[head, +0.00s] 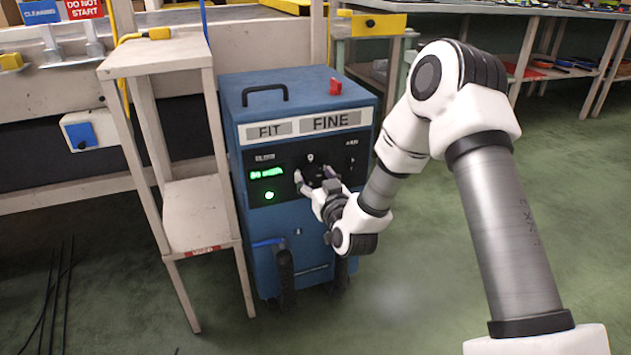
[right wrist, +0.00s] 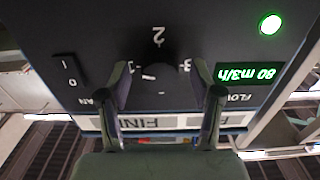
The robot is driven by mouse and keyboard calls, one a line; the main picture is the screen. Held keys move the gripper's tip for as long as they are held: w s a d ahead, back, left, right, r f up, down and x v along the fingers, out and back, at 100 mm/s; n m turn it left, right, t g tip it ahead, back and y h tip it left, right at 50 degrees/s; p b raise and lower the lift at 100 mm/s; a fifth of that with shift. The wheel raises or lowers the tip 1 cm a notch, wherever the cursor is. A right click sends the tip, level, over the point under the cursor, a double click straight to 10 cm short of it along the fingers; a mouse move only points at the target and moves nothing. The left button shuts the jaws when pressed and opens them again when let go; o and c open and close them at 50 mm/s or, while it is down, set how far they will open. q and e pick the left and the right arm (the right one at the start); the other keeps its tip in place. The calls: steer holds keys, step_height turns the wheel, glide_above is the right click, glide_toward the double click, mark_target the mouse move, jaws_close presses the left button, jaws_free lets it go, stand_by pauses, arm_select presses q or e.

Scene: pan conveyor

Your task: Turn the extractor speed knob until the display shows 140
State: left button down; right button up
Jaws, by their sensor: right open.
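The extractor is a blue cabinet (head: 300,95) with a black control panel. Its knob (right wrist: 158,76) is black and round with a small white mark, and numerals are printed around it. The green display (right wrist: 246,73) appears upside down in the right wrist view and reads 80 m3/h; it also shows in the head view (head: 267,173), too small to read surely. My right gripper (head: 315,178) is at the panel, in front of the knob. In the right wrist view its open fingers (right wrist: 158,85) stand on either side of the knob; contact cannot be told. My left gripper is out of view.
A round green light (right wrist: 270,24) and an I/O switch (right wrist: 70,70) are on the same panel. A beige stand (head: 195,210) is close to the cabinet's left. A red block (head: 336,87) lies on its top, beside a black handle (head: 265,93). Green floor is free at right.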

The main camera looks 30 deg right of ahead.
steer(key=c, duration=1.1)
steer(key=shift+c, duration=0.2)
steer(key=shift+m, duration=0.4)
steer(key=m+p, duration=0.1)
steer(key=m, duration=0.1)
steer(key=shift+m, duration=0.3)
steer(key=m, duration=0.3)
steer(key=shift+m, duration=0.3)
steer(key=m, duration=0.3)
steer(key=shift+m, duration=0.4)
steer(key=shift+a+r+m, duration=0.1)
steer(key=shift+m, duration=2.1)
